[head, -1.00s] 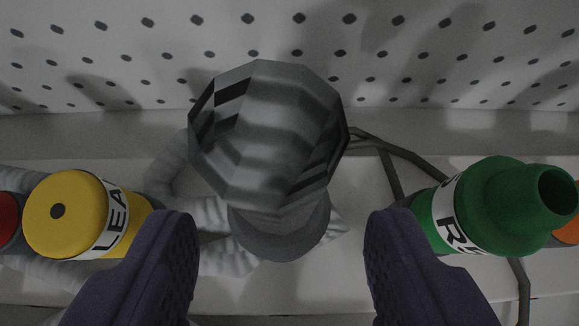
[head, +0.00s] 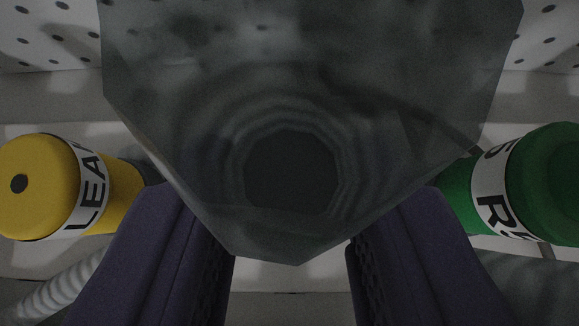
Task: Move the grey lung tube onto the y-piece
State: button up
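The grey lung tube (head: 290,100) fills the upper middle of the head view. I look down into its wide, faceted open end, with a ribbed inside and a dark hole in the middle. My gripper (head: 291,240) has its two purple fingers left and right of it, with a gap between them. The near rim covers the fingertips, so I cannot tell whether they touch the tube. No y-piece can be made out in this view.
A yellow cylinder labelled "LEA" (head: 45,185) stands left of the left finger. A green cylinder with a white label (head: 545,185) stands right of the right finger. A ribbed hose (head: 62,290) lies at lower left. A perforated wall (head: 45,35) rises behind.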

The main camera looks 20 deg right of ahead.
aim_at(293, 240)
jog(key=shift+r, duration=0.2)
grip_shut()
jog(key=shift+r+p, duration=2.45)
jog(key=shift+r, duration=0.05)
